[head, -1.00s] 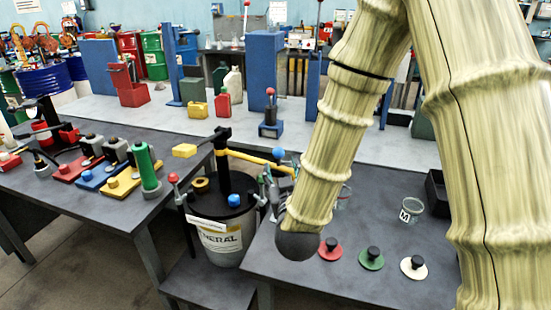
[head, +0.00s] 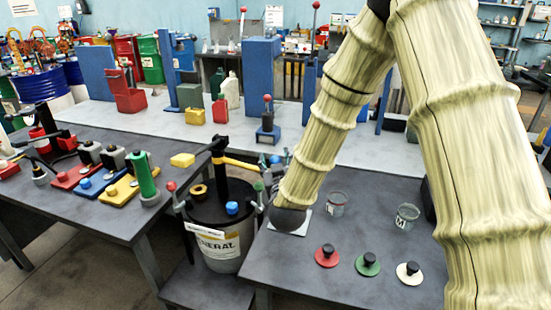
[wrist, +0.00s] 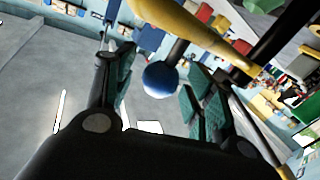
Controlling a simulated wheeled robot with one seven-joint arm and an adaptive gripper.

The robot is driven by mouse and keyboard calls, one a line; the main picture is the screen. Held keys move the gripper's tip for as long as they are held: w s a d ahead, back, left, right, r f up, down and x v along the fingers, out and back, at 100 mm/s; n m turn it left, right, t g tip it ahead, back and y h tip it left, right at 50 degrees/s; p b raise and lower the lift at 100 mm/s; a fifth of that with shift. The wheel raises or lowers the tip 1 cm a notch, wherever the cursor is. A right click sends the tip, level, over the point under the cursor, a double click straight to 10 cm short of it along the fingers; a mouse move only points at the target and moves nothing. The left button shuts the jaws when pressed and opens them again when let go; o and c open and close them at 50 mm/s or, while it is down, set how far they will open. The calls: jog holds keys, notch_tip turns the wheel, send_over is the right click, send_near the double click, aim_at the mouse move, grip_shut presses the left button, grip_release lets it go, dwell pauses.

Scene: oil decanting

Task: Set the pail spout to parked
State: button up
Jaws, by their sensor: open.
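The pail (head: 222,250), labelled "GENERAL", stands on a low stand between two tables, with a black pump post (head: 219,170) rising from its lid. A yellow spout (head: 241,164) runs right from the post top toward my gripper (head: 268,186); its far end is hidden in the head view. The spout also crosses the top of the wrist view (wrist: 190,25). A blue ball knob (wrist: 160,79) on a dark stem hangs below it, between the open fingers of my gripper (wrist: 160,95). I cannot tell whether either finger touches the knob.
A red ball (head: 171,186) and a green ball (head: 258,186) stand on rods at the pail's sides. Glass beakers (head: 337,203) and red, green and white knobbed discs (head: 367,264) occupy the right table.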

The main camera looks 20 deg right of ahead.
jog(key=shift+w, duration=0.25)
grip_shut()
jog(key=shift+w, duration=0.1)
